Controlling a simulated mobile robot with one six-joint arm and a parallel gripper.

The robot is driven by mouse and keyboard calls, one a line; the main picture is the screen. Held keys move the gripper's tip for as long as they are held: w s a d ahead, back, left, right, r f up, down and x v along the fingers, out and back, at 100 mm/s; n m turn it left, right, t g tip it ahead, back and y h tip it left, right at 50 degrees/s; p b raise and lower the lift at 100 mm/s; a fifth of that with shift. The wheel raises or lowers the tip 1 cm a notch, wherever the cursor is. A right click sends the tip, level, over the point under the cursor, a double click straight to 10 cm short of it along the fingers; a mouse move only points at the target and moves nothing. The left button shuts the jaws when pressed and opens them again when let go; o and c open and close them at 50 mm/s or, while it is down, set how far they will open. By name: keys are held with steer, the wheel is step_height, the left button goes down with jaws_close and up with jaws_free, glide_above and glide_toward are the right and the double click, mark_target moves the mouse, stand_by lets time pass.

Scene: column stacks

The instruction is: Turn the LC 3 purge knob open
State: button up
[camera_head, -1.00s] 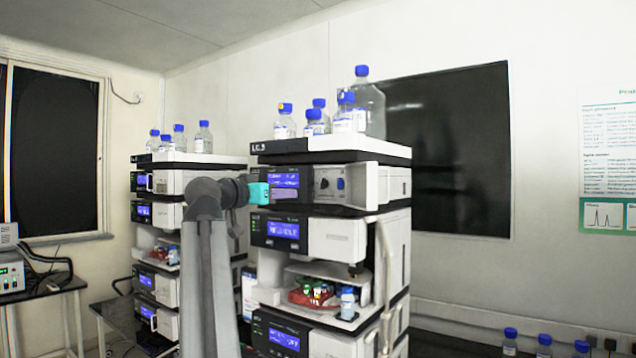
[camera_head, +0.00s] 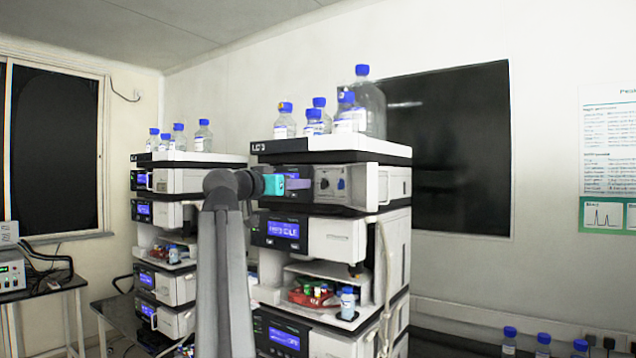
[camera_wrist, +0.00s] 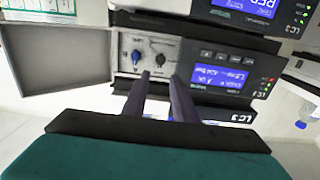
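The LC 3 stack (camera_head: 335,145) stands in the middle of the head view, its top label reading LC 3. Its pump module has an open knob panel (camera_head: 328,196) with a dark knob (camera_head: 324,184) and a blue knob (camera_head: 341,184). In the upside-down wrist view the blue knob (camera_wrist: 136,57) is left and the black knob (camera_wrist: 160,58) right. I cannot read which is the purge knob. My gripper (camera_head: 309,184) points at the panel from the left. In the wrist view my gripper (camera_wrist: 162,78) has its fingers apart and empty, short of the knobs.
An open panel door (camera_wrist: 58,55) stands out beside the knobs in the wrist view. The pump display (camera_wrist: 221,77) is on their other side. Several blue-capped bottles (camera_head: 362,98) stand on top of the stack. A second stack (camera_head: 170,182) is at the left.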

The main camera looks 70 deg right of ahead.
mark_target(324, 184)
steer(key=p+x, duration=0.3)
steer(key=x, duration=0.7)
steer(key=shift+d, duration=0.3)
jaws_close()
